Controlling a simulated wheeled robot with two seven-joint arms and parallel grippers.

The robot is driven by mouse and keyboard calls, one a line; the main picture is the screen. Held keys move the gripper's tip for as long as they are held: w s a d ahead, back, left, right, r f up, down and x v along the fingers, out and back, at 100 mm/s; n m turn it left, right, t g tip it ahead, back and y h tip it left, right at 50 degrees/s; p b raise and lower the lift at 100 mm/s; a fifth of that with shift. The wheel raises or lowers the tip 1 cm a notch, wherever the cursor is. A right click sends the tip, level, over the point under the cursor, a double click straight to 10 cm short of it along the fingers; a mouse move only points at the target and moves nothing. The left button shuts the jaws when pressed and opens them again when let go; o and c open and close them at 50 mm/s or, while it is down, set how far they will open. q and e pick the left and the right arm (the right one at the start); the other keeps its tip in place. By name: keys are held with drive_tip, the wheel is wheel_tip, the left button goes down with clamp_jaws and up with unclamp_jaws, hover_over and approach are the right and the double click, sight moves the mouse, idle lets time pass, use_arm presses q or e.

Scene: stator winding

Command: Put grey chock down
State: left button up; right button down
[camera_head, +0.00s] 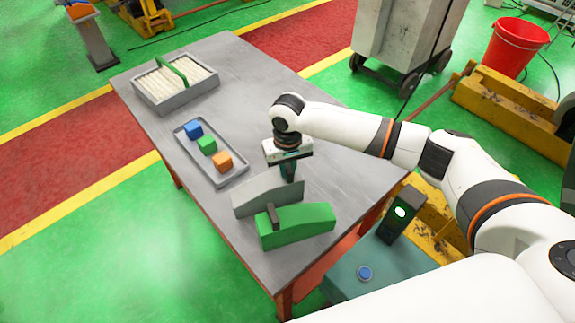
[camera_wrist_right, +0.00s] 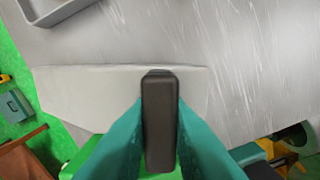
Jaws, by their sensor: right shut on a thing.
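The grey chock (camera_head: 252,198) is a long wedge near the front end of the table, directly behind the green chock (camera_head: 310,220). It also shows in the right wrist view (camera_wrist_right: 90,92), with a dark handle (camera_wrist_right: 161,120) on it. My right gripper (camera_head: 289,178) is above the grey chock, pointing down. Its teal fingers (camera_wrist_right: 161,135) are shut on the handle from both sides. The chock is level and at or very near the table surface; I cannot tell whether it touches. The green chock has its own dark handle. My left gripper is out of view.
The grey table (camera_head: 262,85) also holds a tray (camera_head: 236,178) with blue, green and orange cubes and a grey box (camera_head: 178,99) of white strips. A teal stand (camera_head: 385,268) with a blue button is beside the table at right. Bare tabletop lies left of the chocks.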

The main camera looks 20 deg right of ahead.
drive_tip(key=c, duration=1.4)
unclamp_jaws()
drive_tip(key=shift+o, duration=0.2)
wheel_tip(320, 180, up, 12)
drive_tip(key=b, duration=0.3)
